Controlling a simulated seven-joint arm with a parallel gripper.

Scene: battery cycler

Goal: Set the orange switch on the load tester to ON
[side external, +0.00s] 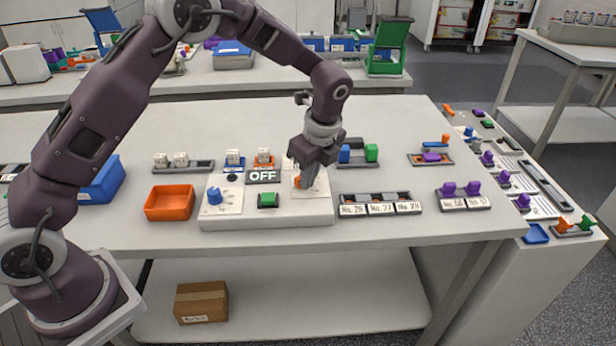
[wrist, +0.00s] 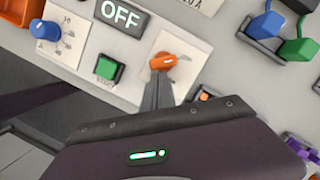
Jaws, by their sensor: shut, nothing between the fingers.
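The load tester (side external: 265,222) is a white box on the table, with a display (side external: 263,176) that reads OFF; the display also shows in the wrist view (wrist: 122,16). The orange switch (wrist: 163,61) is a small knob on a pale plate at the right of the tester. In the side view the switch is mostly hidden behind my gripper (side external: 304,184). My gripper is shut and points down at the switch. In the wrist view its fingertips (wrist: 158,78) are at the near edge of the orange knob; I cannot tell whether they touch it.
On the tester are a blue knob (side external: 215,196) and a green button (side external: 268,200) left of the orange switch. An orange bin (side external: 170,203) stands to the left. A rack with labelled cells (side external: 380,204) lies to the right, and blue and green blocks (side external: 371,152) stand behind it.

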